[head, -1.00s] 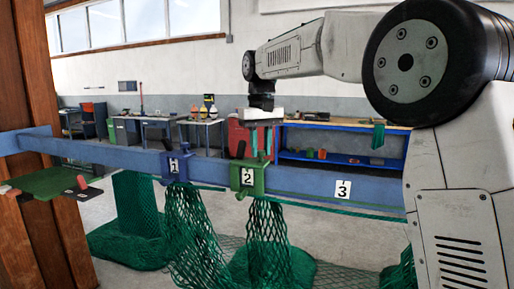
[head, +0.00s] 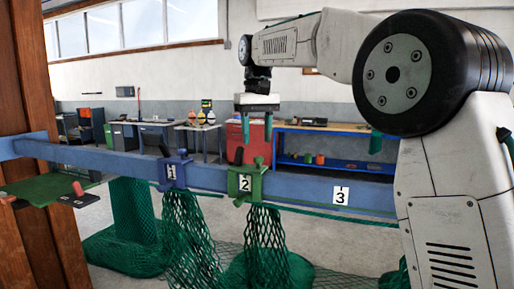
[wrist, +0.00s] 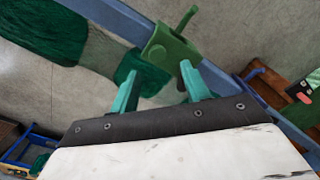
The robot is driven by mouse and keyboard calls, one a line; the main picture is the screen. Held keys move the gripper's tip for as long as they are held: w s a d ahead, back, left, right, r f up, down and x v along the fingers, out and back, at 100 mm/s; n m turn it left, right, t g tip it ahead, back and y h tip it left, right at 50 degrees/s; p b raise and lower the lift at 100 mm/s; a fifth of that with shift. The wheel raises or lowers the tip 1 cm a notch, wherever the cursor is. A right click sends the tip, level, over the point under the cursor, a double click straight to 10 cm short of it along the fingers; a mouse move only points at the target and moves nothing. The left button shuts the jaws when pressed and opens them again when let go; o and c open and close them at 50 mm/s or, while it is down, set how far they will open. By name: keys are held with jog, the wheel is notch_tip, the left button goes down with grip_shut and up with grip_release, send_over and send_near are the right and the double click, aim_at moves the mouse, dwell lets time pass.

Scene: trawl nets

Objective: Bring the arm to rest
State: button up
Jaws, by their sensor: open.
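My gripper (head: 257,127) is open and empty, with teal fingers pointing down above the blue beam (head: 300,186). It hangs over the green clamp (head: 246,183) marked 2, apart from it. In the wrist view the two fingers (wrist: 158,88) are spread, and the green clamp (wrist: 168,48) with its handle shows just beyond them. A blue clamp (head: 173,172) marked 1 sits on the beam to the left. The mark 3 on the beam has no clamp beside it.
Green nets (head: 264,235) hang below the beam to the floor. A green board (head: 45,190) with small items lies at the left by a wooden post (head: 35,130). A blue workbench (head: 330,150) and a red cabinet (head: 237,135) stand behind. The air above the beam is clear.

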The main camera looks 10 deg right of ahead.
aim_at(260, 159)
jog(key=shift+r, duration=1.3)
jog(key=shift+w, duration=0.1)
notch_tip(260, 159, down, 4)
jog(key=shift+r, duration=0.1)
jog(key=shift+s+d+f, duration=0.2)
jog(key=shift+s+f, duration=0.65)
jog(key=shift+f, duration=0.15)
jog(key=s+d+f, duration=0.2)
jog(key=s+f, duration=0.3)
jog(key=s, duration=0.7)
jog(key=s+d+f+m+t, duration=0.1)
jog(key=s+d+f, duration=0.2)
jog(key=s, duration=1)
jog(key=s+d+f+m, duration=0.1)
jog(key=s+d+f, duration=0.2)
jog(key=s+f, duration=0.5)
jog(key=shift+s+d+f, duration=0.25)
jog(key=shift+s+f, duration=0.05)
jog(key=shift+s, duration=2.3)
